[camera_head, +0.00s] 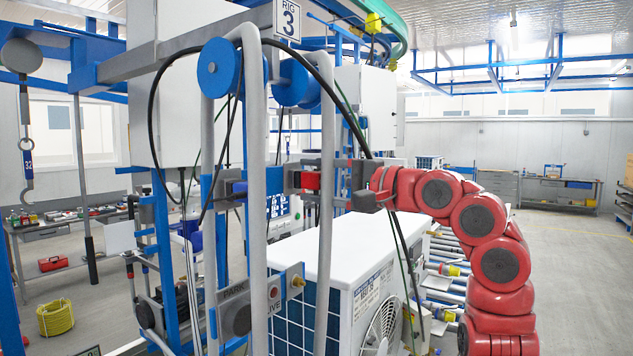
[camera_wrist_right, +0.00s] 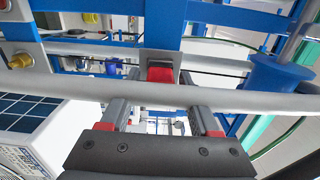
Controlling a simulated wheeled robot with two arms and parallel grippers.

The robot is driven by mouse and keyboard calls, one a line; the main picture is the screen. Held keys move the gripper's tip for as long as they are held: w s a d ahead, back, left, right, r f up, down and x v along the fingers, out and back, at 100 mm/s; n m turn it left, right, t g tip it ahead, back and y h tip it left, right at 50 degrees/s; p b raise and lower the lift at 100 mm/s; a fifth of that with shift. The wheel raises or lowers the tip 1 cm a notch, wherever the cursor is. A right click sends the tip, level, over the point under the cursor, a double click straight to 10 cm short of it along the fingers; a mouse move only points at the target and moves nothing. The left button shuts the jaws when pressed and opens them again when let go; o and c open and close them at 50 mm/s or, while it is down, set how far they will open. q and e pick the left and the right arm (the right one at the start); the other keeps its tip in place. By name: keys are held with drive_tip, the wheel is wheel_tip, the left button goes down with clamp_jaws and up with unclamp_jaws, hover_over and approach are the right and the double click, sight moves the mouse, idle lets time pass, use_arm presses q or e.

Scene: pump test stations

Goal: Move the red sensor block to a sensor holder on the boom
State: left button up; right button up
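The red sensor block (camera_head: 311,181) sits at the end of a blue-and-grey holder (camera_head: 272,181) in the head view. In the right wrist view, the red block (camera_wrist_right: 160,73) shows beyond a grey pipe (camera_wrist_right: 70,90), roughly in line with the gap between my fingers. My right gripper (camera_head: 338,180) is just to the right of the block, apart from it. In the wrist view, its two fingers (camera_wrist_right: 158,112) are spread with nothing held between them. The grey pipe partly hides the block's surroundings. My left gripper is out of view.
Upright grey pipes (camera_head: 328,130) stand close to the right gripper, with black hoses hanging near. A white pump unit (camera_head: 330,240) stands below. Open floor (camera_head: 570,250) lies at the right.

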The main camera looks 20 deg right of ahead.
drive_tip(key=shift+o, duration=0.5)
drive_tip(key=shift+s+d, duration=0.1)
drive_tip(key=shift+s, duration=0.05)
drive_tip(key=b+v, duration=0.5)
drive_tip(key=v, duration=1.2)
drive_tip(key=shift+b, duration=0.35)
drive_tip(key=shift+f, duration=0.1)
